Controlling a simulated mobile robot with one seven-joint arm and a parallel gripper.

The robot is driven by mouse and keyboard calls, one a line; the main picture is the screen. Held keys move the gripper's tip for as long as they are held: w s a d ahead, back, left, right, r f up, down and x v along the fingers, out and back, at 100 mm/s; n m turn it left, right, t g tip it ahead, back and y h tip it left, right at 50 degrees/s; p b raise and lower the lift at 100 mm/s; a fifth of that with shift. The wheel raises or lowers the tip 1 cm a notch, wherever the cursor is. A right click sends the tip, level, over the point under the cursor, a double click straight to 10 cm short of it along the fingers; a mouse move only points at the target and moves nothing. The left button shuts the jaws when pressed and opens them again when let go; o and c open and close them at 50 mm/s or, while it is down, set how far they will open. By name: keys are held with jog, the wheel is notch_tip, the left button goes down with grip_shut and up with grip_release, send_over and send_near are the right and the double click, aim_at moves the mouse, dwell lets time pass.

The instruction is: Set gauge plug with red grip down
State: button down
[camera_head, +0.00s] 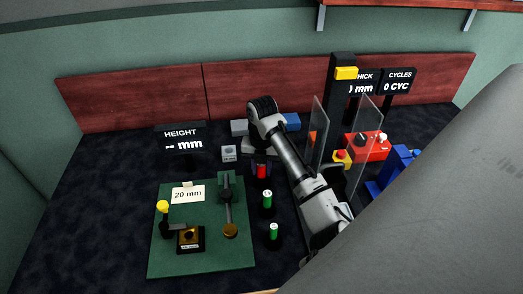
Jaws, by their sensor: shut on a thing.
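My gripper points down and is shut on the red grip. My wrist and fingers hide the upper part of the plug. The plug looks upright and stands in line with two plugs with green grips (267,199), the nearer one (273,231) close to the mat's right edge. I cannot tell whether the red plug's lower end touches a holder or the surface below.
A green mat (205,262) with a 20 mm card (188,194) and a gauge fixture (190,240) lies to the left. Clear upright panels (317,130), a red box (366,147) and blue parts (392,168) stand right of my arm. The dark surface at far left is free.

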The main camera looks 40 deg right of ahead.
jog(key=c, duration=1.1)
grip_release()
jog(key=shift+f, duration=0.15)
jog(key=r+p, duration=0.4)
jog(key=r, duration=0.2)
jog(key=r+p, duration=0.5)
jog(key=r, duration=0.1)
jog(key=shift+w+d+r, duration=0.2)
